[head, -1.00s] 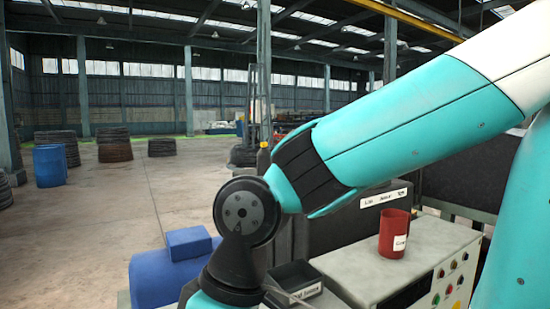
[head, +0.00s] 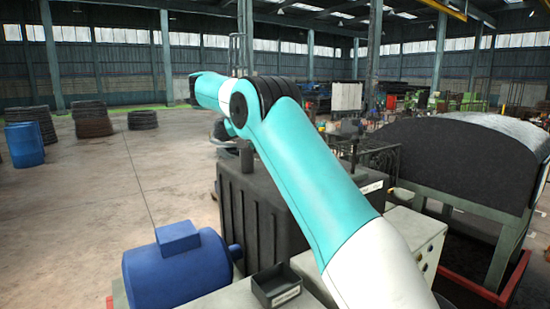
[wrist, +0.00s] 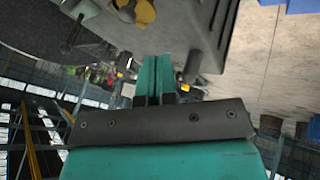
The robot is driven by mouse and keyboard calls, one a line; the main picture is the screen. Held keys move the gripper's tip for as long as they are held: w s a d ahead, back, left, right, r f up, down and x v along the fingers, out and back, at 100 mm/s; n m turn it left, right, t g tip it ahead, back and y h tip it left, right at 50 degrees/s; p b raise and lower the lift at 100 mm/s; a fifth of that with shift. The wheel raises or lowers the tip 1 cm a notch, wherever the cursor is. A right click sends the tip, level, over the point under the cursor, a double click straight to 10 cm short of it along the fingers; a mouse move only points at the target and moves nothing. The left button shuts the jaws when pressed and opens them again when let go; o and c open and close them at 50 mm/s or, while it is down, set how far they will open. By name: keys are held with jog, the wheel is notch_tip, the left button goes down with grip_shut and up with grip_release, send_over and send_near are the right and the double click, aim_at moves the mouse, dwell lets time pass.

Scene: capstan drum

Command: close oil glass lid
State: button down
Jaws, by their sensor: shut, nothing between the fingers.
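My gripper (wrist: 153,60) shows in the wrist view as two teal fingers pressed together with nothing between them. Beyond the fingertips, at the top edge of the wrist view, a round yellow fitting (wrist: 142,12) sits on a dark grey housing (wrist: 205,30). I cannot tell whether this fitting is the oil glass or its lid. The fingers are apart from it. In the head view my arm reaches over the dark gearbox housing (head: 262,210), and my gripper is hidden there. No oil glass lid can be made out in the head view.
A blue motor (head: 175,265) stands left of the housing, and a small black tray (head: 275,287) lies in front. A grey control cabinet (head: 410,238) is at the right, by a large dark drum (head: 455,160). Open concrete floor (head: 110,190) lies to the left.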

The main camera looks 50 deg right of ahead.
jog(key=s+d+r+x, duration=0.1)
jog(key=d+x, duration=0.1)
jog(key=x, duration=1)
jog(key=shift+s+d+b, duration=0.2)
jog(key=shift+s+b, duration=0.15)
jog(key=shift+s, duration=0.2)
jog(key=shift+s+r, duration=0.1)
